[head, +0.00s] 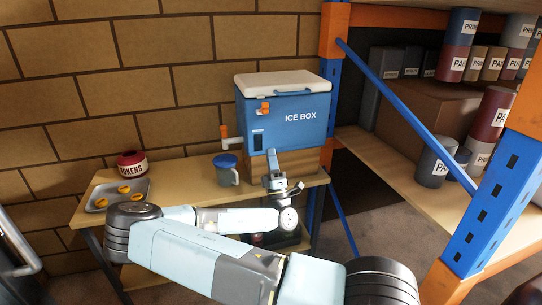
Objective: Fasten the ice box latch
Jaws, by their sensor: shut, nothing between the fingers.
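The ice box (300,125) is blue with a white lid (283,84), which looks down on the body. An orange latch (264,108) is on its front, left of the "ICE BOX" lettering and just below the lid. The picture is too small to tell whether the latch is hooked. My gripper (272,158) is in front of the box's lower front, below the latch and clear of it. It is shut and empty. Whether its tips touch the box cannot be told.
The box stands on a wooden block (295,168) on the bench (190,200). An orange-handled tap (224,132) juts left, above a blue-lidded mug (226,170). A tokens tin (131,164) and tray (101,203) are further left. A shelf upright (494,195) stands right.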

